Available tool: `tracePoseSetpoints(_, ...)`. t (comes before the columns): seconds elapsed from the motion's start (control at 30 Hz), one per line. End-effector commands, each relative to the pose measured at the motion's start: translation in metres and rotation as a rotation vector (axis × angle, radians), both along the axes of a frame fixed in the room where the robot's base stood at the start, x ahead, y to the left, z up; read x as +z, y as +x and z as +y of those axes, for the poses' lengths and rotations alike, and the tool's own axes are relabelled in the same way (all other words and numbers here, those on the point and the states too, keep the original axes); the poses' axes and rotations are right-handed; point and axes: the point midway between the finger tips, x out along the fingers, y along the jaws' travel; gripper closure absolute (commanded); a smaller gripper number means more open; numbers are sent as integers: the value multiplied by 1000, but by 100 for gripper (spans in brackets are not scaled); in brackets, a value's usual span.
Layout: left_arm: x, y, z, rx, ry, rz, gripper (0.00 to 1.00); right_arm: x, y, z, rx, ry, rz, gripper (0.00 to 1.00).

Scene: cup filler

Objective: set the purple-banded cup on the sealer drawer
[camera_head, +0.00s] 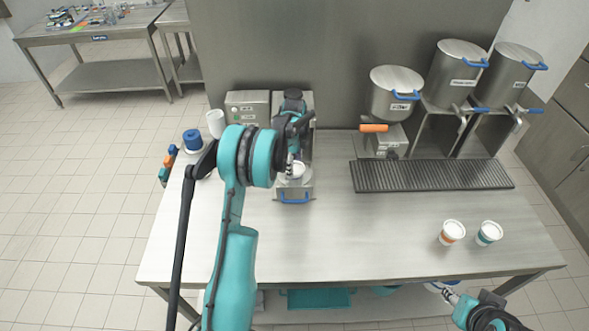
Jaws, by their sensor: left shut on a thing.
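A white cup (298,170) is at my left gripper (292,161), which is shut on it. The cup is over or in the open sealer drawer (306,191), which has a blue handle; I cannot tell whether the cup touches the drawer. The gripper and wrist hide part of the cup, and its band colour cannot be made out. My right gripper (441,290) is low at the lower right, beside the table's front edge; it is small and its fingers are unclear.
An orange-banded cup (452,232) and a teal-banded cup (488,233) stand at the table's right. A dark drip grate (430,175) lies before steel dispensers (397,92). A blue-topped container (193,140) stands at the left. The table's middle front is clear.

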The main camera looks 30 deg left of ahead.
Motion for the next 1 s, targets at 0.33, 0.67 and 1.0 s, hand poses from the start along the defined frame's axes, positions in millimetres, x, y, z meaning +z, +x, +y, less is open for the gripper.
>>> tracePoseSetpoints(0.33, -16, 0, 0, 0, 0, 0, 27, -2, 0, 0, 0, 0, 0, 60)
tracePoseSetpoints(0.67, -16, 0, 0, 1, 0, 0, 17, -2, 0, 0, 0, 0, 0, 60)
tracePoseSetpoints(1.0, 32, 0, 0, 1, 0, 0, 17, 5, 0, 0, 0, 0, 0, 60)
